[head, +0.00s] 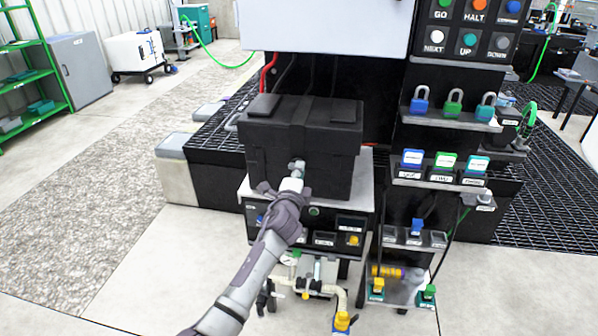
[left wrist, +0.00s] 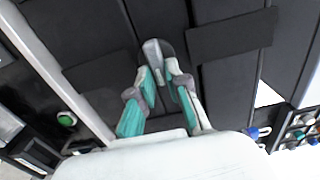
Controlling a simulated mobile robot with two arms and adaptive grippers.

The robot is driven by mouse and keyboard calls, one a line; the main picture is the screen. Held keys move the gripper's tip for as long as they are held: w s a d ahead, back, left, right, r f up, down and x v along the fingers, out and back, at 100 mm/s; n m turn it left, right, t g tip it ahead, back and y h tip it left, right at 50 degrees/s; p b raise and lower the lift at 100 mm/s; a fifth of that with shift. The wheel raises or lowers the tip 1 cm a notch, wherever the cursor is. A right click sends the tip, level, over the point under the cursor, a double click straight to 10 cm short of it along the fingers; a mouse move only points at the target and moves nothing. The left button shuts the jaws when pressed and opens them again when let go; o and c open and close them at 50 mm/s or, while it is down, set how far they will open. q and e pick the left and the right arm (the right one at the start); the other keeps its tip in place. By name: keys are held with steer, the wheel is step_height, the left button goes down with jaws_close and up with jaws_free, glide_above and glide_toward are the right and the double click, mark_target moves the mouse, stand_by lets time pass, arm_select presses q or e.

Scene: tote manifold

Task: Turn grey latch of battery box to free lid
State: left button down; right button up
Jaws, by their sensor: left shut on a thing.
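The black battery box (head: 325,166) stands on a light shelf in the middle of the head view, with its black lid (head: 300,110) down on top. The grey latch (head: 297,164) is on the box's front face. My left gripper (head: 296,172) reaches up to it from below. In the left wrist view my left gripper (left wrist: 160,75) has its two teal-padded fingers shut on the grey latch (left wrist: 153,52), which points away from the wrist. The fingers partly hide the latch. The box face (left wrist: 95,35) fills much of that view. My right gripper is not in view.
A control panel with labelled buttons (head: 475,28) and shelves of coloured padlocks (head: 454,108) stand right of the box. Below the box are a panel with a yellow knob (head: 353,240) and pale pipework (head: 310,290). Open floor (head: 110,190) lies to the left.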

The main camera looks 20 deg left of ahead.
arm_select(q)
steer(key=shift+r, duration=0.15)
steer(key=c, duration=1.1)
jaws_free()
steer(key=shift+w, duration=0.1)
steer(key=shift+c, duration=0.2)
steer(key=v, duration=1.2)
steer(key=shift+f, duration=0.2)
